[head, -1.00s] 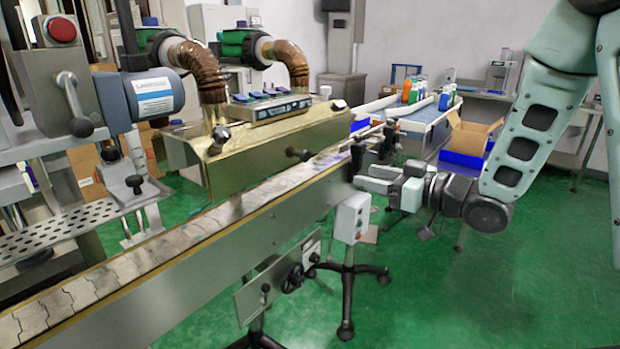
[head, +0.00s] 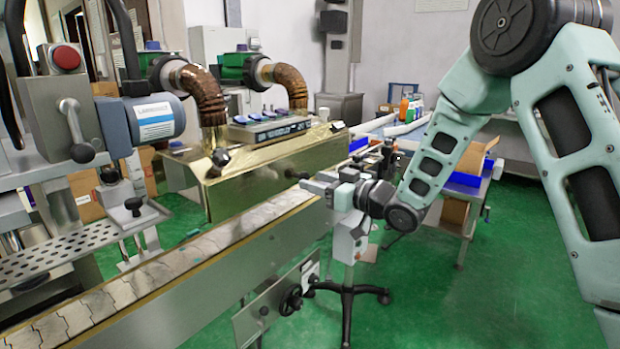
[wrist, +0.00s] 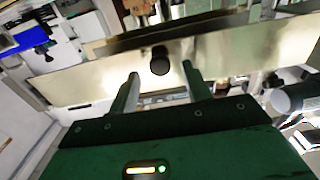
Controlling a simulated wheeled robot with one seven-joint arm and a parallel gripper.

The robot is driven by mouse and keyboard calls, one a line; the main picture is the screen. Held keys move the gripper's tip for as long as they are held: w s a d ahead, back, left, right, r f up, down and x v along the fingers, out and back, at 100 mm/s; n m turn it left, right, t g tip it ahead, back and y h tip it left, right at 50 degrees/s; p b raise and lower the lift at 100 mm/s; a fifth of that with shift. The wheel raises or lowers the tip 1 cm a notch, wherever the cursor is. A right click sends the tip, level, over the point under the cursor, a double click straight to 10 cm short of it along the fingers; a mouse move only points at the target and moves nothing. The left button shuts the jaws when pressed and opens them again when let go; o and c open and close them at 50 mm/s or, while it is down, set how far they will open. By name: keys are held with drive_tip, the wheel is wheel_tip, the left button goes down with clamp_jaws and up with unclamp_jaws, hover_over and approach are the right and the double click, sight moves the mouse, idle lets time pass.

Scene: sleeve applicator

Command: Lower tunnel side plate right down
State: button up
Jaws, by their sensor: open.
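The brass-coloured tunnel (head: 262,172) stands over the conveyor in the head view, its metal side facing me. In the wrist view, a long shiny metal plate (wrist: 90,78) spans the picture, tilted there, with a round black knob (wrist: 160,57) on its face. I take it for the tunnel's side plate. My gripper (wrist: 160,82) is open, its two fingers pointing at the plate on either side of the knob in the picture. I cannot tell how far the fingertips are from the knob. In the head view, my gripper (head: 314,185) is beside the tunnel's right end, above the conveyor edge.
The conveyor (head: 190,258) runs from the lower left to beneath the tunnel. A grey control box (head: 349,240) on a black wheeled stand is below my gripper. A device with a red button (head: 66,58) stands at left. Green floor is free at lower right.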

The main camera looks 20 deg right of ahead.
drive_tip(key=shift+x, duration=1.35)
clamp_jaws()
wheel_tip(320, 180, down, 6)
drive_tip(key=b, duration=0.4)
drive_tip(key=shift+s+r, duration=0.1)
drive_tip(key=shift+r, duration=0.05)
unclamp_jaws()
drive_tip(key=shift+r, duration=0.1)
drive_tip(key=shift+d, duration=0.1)
